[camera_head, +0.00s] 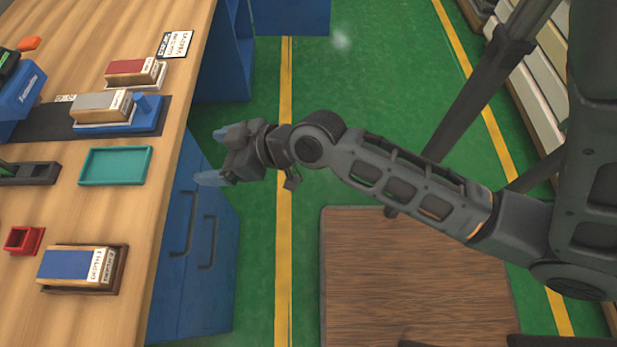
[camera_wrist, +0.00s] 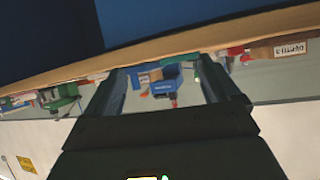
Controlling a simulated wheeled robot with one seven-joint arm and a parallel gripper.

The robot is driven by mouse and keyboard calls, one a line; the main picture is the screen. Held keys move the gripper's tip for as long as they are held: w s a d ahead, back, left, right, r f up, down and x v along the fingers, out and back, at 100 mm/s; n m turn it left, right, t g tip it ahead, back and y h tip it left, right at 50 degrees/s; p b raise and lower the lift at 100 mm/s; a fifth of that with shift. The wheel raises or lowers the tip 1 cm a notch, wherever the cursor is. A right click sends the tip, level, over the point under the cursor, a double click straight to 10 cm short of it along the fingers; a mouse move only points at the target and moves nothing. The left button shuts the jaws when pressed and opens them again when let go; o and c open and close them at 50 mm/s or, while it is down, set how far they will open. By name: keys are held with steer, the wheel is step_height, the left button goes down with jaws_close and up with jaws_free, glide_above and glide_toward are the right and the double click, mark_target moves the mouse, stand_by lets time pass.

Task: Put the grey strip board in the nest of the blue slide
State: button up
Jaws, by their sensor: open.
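The grey strip board (camera_head: 98,106), a block with a grey top, wooden side and white label, lies on a pale nest (camera_head: 105,126) on the blue slide (camera_head: 146,122). A blue knob (camera_head: 141,104) stands at the slide's right end. I cannot tell whether the board is fully seated. My gripper (camera_head: 211,156) is open and empty, off the bench's right edge, to the right of and slightly below the slide in the head view. In the wrist view its two fingers (camera_wrist: 160,88) stand apart, with small bench items seen beyond them.
On the wooden bench (camera_head: 190,85) are a red-topped block (camera_head: 132,68), a blue-topped block (camera_head: 77,265) in a brown tray, an empty teal tray (camera_head: 115,166), a small red box (camera_head: 24,240) and a blue machine (camera_head: 18,98). Blue drawers (camera_head: 190,245) stand below.

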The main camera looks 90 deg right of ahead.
steer(key=s+a+r+n+t+y, duration=0.1)
steer(key=s+a+r, duration=0.4)
steer(key=s, duration=0.3)
steer(key=s+a+r+n+t+y, duration=0.1)
steer(key=s+a+r, duration=0.4)
steer(key=s, duration=0.3)
steer(key=shift+s+a+r+t, duration=0.3)
steer(key=shift+a+r+t, duration=0.1)
steer(key=shift+a, duration=0.1)
steer(key=shift+c, duration=0.3)
